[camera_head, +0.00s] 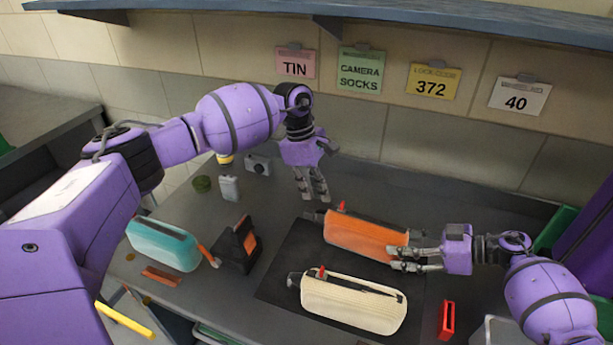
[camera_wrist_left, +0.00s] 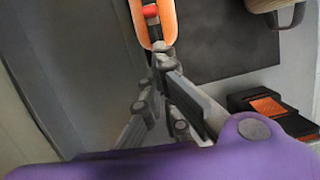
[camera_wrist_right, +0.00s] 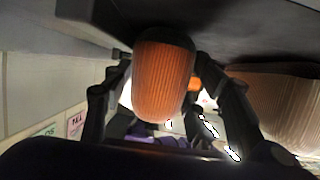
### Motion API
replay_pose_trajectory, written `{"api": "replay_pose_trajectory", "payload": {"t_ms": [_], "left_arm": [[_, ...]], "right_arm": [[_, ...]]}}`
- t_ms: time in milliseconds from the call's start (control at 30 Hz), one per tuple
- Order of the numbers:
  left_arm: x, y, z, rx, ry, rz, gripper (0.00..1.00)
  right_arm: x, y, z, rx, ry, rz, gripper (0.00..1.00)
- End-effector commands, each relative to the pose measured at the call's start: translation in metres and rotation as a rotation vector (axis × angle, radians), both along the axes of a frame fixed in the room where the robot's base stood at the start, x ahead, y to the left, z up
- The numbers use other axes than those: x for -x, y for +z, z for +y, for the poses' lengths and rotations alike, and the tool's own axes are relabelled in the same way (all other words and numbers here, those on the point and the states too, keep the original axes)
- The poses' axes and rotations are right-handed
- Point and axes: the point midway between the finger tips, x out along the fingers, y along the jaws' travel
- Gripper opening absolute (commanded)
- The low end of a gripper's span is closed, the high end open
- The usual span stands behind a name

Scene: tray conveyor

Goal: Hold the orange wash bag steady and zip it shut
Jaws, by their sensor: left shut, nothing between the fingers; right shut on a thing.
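The orange wash bag (camera_head: 360,237) lies on the dark mat (camera_head: 277,275), with a red zip pull (camera_head: 341,206) at its left end. My right gripper (camera_head: 408,258) is shut on the bag's right end. The ribbed orange end (camera_wrist_right: 165,80) sits between its fingers in the right wrist view. My left gripper (camera_head: 314,197) is shut and empty, just behind and to the left of the bag's left end. In the left wrist view its fingertips (camera_wrist_left: 160,55) are near the bag's end (camera_wrist_left: 168,22) and the red pull (camera_wrist_left: 150,12); I cannot tell whether they touch.
A cream bag (camera_head: 352,304) with a red pull lies in front, close to the orange one. A teal bag (camera_head: 163,246), a black and orange box (camera_head: 238,246) and a camera (camera_head: 258,165) are at left. A red object (camera_head: 447,320) stands at front right.

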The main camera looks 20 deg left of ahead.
Motion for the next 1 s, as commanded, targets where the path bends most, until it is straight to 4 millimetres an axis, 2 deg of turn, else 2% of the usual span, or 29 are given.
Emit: {"api": "replay_pose_trajectory", "payload": {"t_ms": [200,600,733,867,1000], "left_arm": [[0.0,0.001,-0.02,0.0,0.0,-0.001,0.0],[0.0,0.001,-0.023,-0.001,0.001,-0.001,0.0],[0.0,0.001,-0.03,0.0,0.0,0.0,0.0],[0.0,0.001,-0.05,0.0,-0.002,0.0,0.0],[0.0,0.002,-0.084,0.002,-0.005,0.0,0.0]], "right_arm": [[0.0,0.0,0.0,0.002,-0.002,-0.001,0.11],[0.0,0.0,0.0,0.002,-0.002,-0.001,0.11],[0.0,0.0,0.0,0.002,-0.002,-0.001,0.11],[0.0,0.0,0.0,0.001,-0.002,-0.001,0.11],[0.0,0.0,0.0,0.001,-0.002,-0.001,0.11]]}}
